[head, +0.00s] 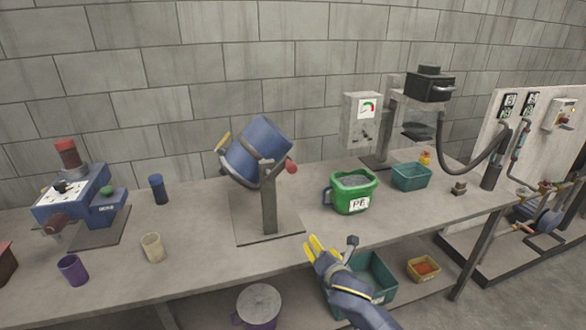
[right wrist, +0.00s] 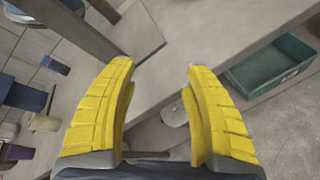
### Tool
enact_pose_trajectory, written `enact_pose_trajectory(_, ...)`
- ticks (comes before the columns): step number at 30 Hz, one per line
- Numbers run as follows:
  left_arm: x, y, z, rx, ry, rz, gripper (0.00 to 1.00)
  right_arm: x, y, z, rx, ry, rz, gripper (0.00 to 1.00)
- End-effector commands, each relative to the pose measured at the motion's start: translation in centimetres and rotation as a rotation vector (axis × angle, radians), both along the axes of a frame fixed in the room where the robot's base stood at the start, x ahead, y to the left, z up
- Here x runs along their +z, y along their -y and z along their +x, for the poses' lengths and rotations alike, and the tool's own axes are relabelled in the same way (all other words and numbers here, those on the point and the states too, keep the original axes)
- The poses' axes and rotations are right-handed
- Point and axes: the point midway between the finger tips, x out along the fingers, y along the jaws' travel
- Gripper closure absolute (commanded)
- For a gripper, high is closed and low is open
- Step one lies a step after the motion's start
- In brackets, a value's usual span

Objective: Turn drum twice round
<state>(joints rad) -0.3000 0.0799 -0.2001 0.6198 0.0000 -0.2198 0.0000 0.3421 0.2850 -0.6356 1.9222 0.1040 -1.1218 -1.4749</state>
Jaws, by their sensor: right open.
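The blue drum (head: 256,150) sits tilted on a grey post stand (head: 268,205) with a flat base plate on the bench. A red knob (head: 291,166) sticks out on the drum's right side, and a yellow part (head: 223,142) shows at its left. My right gripper (head: 317,244) is in front of the bench's front edge, below and right of the stand, apart from the drum. Its yellow fingers stand open and empty, which the right wrist view (right wrist: 158,70) also shows. My left gripper is in neither view.
A green bucket (head: 352,198) and a teal bin (head: 411,177) stand right of the drum. Cups (head: 152,247) and a blue machine (head: 92,208) are at left. Under the bench are a teal crate (head: 378,275) and a lidded purple tub (head: 258,303).

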Motion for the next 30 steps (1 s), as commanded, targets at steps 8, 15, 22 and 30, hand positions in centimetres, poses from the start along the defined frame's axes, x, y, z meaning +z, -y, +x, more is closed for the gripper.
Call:
enact_pose_trajectory(8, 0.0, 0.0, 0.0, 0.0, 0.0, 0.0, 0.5, 17.4, -3.1, -4.5, 0.179, 0.35, -0.414, 0.5)
enact_pose_trajectory(15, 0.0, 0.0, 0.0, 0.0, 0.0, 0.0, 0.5, 22.7, -3.6, -7.6, 0.221, 0.482, -0.585, 0.5)
enact_pose_trajectory(22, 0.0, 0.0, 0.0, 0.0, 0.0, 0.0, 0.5, 23.5, -4.1, -6.6, 0.223, 0.501, -0.611, 0.5)
enact_pose_trajectory(30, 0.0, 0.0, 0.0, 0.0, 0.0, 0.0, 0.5, 23.4, -5.4, -2.2, 0.222, 0.498, -0.609, 0.5)
